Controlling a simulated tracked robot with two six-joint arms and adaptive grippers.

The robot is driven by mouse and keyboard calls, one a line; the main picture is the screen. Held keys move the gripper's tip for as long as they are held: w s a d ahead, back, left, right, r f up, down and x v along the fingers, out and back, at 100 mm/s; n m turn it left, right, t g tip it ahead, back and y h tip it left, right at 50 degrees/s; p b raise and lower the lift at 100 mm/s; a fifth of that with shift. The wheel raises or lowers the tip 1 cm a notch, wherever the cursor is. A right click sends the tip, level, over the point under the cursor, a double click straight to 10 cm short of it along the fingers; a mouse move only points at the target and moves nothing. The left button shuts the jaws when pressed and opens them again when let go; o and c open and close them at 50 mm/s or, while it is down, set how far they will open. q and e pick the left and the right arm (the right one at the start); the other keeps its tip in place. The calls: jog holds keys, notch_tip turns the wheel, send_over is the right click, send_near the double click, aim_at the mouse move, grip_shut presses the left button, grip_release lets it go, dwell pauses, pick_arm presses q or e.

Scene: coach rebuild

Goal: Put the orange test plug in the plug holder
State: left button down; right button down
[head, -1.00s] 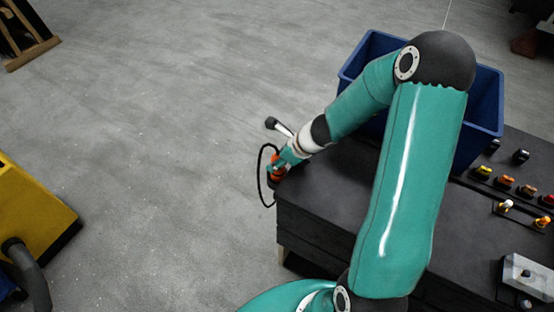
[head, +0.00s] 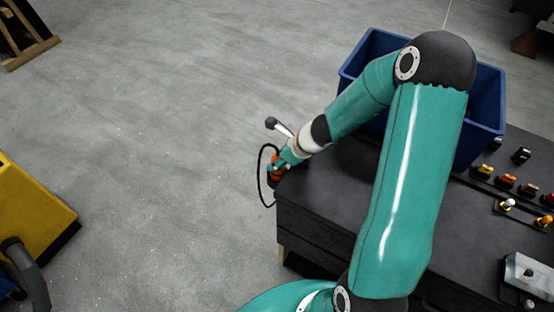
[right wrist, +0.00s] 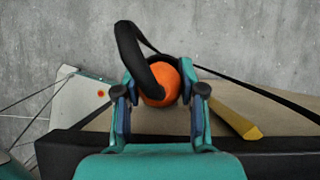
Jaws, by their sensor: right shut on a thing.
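The orange test plug (head: 275,176) is at the left edge of the dark bench in the head view, with a black cable looping out to its left. In the right wrist view the orange plug (right wrist: 164,84) sits between the fingers, its black cable bending over the top. My right gripper (right wrist: 160,98) is shut on it, with one finger on each side. In the head view the right gripper (head: 283,165) is small and partly hides the plug. I cannot clearly make out the plug holder. My left gripper is not in view.
A blue bin (head: 485,105) stands on the dark bench (head: 325,205), behind my right arm. Several coloured knobs (head: 507,181) and a grey box (head: 532,271) are at the right. A yellow case (head: 32,215) stands at the left.

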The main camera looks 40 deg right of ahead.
jog(key=shift+f+b, duration=0.4)
jog(key=shift+f, duration=0.05)
jog(key=c, duration=1)
grip_release()
jog(key=shift+o, duration=0.2)
jog(key=p+v, duration=0.7)
jog(key=v, duration=0.3)
jog(key=shift+r, duration=0.1)
jog(key=shift+s+d+r+p, duration=0.1)
jog(key=shift+s+r+p, duration=0.2)
jog(key=shift+p, duration=0.2)
